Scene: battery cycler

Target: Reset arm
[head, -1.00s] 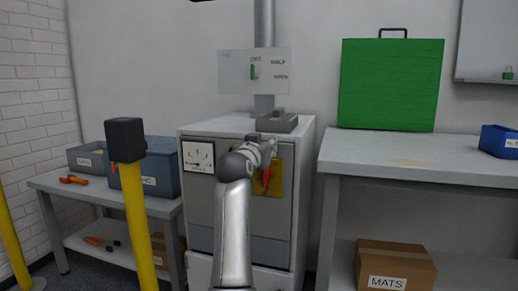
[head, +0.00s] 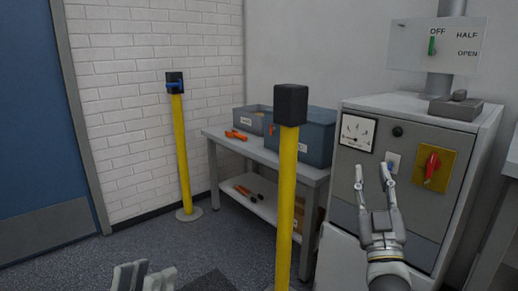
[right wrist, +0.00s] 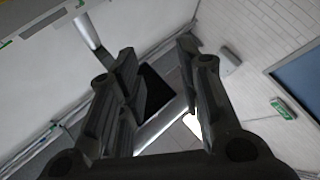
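My right gripper (head: 374,172) stands with its fingers pointing up in front of the grey cabinet (head: 395,215). Its two fingers are apart with nothing between them. It shows open and empty in the right wrist view (right wrist: 160,85) too. In the head view it overlaps the cabinet front, left of the red handle (head: 432,166) on its yellow plate; I cannot tell whether it touches the cabinet. My left gripper (head: 146,278) shows only its fingertips at the bottom edge, apart, with nothing seen between them; the rest is cut off.
A yellow post (head: 286,200) with a black head stands in front of a side table (head: 300,172) bearing blue-grey bins (head: 305,132). Another yellow post (head: 182,150) stands by the brick wall. A blue door (head: 40,130) is at the left. The floor (head: 150,245) between is clear.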

